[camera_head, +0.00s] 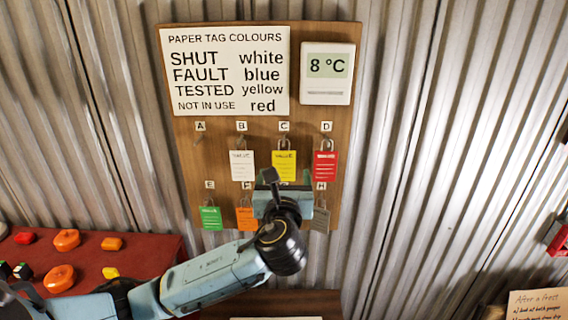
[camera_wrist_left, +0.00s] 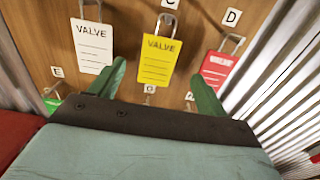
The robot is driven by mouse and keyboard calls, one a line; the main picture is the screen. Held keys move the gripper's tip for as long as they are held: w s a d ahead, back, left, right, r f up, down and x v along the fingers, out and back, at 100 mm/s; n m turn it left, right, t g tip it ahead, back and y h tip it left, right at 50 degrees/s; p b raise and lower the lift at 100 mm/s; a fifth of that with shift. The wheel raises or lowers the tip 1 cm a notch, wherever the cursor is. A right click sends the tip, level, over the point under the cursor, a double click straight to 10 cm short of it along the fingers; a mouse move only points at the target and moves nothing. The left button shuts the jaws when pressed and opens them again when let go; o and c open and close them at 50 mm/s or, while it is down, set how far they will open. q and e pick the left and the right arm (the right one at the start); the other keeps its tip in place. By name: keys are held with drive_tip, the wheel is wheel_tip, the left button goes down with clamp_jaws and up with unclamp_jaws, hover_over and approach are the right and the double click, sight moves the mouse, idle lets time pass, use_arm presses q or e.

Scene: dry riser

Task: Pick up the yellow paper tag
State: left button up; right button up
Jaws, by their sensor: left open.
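The yellow paper tag (camera_head: 284,163) hangs upright from the hook under label C on the wooden board. It also shows in the left wrist view (camera_wrist_left: 156,60), with "VALVE" printed at its top. My left gripper (camera_head: 286,182) is just below and in front of the tag in the head view. In the left wrist view its two green fingers (camera_wrist_left: 159,74) are spread apart, one on each side of the tag's lower part. Nothing is held, and I cannot tell the exact depth gap to the tag. My right gripper is in neither view.
A white tag (camera_head: 242,165) hangs left of the yellow one, a red tag (camera_head: 325,166) right. Below hang a green tag (camera_head: 210,217), an orange tag (camera_head: 247,219) and a grey tag (camera_head: 320,219) partly behind my gripper. A red table (camera_head: 150,254) with small parts stands at left.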

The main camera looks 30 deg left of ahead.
sight(284, 160)
use_arm(q)
drive_tip(key=x, duration=0.5)
drive_tip(key=shift+a+f+p, duration=0.1)
drive_tip(key=shift+f+p, duration=0.05)
drive_tip(key=shift+p, duration=0.25)
drive_tip(key=shift+c, duration=0.3)
drive_tip(key=c, duration=1.1)
drive_tip(key=shift+o, duration=0.2)
drive_tip(key=shift+r, duration=0.45)
drive_tip(key=b+v, duration=0.1)
drive_tip(key=v, duration=1.7)
drive_tip(key=shift+r, duration=0.3)
